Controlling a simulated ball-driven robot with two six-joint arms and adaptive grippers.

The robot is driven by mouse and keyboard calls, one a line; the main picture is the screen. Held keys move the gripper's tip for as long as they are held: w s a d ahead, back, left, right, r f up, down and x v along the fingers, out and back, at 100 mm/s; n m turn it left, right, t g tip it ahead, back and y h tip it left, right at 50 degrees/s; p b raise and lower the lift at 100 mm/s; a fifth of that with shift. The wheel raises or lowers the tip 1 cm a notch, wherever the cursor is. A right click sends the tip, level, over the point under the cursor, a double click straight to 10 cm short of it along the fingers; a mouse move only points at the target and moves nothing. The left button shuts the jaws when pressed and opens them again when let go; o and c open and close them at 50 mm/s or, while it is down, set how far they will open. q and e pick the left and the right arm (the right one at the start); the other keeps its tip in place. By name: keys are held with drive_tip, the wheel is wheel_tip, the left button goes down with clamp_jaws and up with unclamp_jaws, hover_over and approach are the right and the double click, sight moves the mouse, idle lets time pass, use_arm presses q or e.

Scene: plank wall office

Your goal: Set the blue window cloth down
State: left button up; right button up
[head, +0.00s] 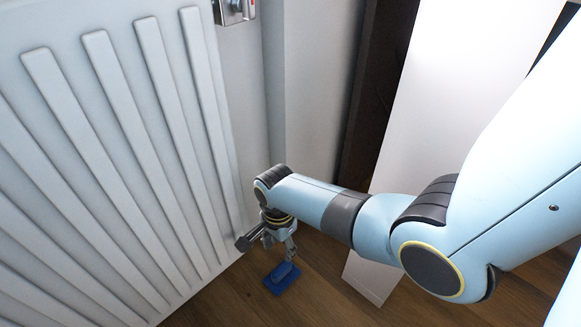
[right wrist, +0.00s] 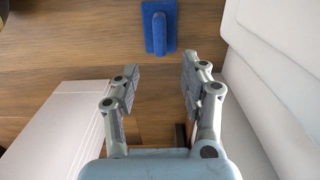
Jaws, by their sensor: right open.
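My right gripper (head: 279,245) is just above the cloth in the head view. Its two fingers (right wrist: 160,85) are spread with nothing between them. My left gripper is not in view.

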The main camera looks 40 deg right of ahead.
drive_tip(key=shift+s, duration=0.15)
drive_tip(key=s+r+n+t, duration=0.4)
drive_tip(key=s+n, duration=0.4)
drive_tip(key=s, duration=0.2)
drive_tip(key=s+r+n+t, duration=0.2)
drive_tip(key=r+n, duration=0.3)
drive_tip(key=r, duration=0.3)
drive_tip(key=s+r+n+t, duration=0.2)
drive_tip(key=s+r+n, duration=0.2)
drive_tip(key=r, duration=0.5)
drive_tip(key=shift+s+a+r+n, duration=0.3)
drive_tip(key=shift+s+a+n, duration=0.1)
drive_tip(key=shift+n, duration=0.1)
drive_tip(key=shift+f, duration=0.1)
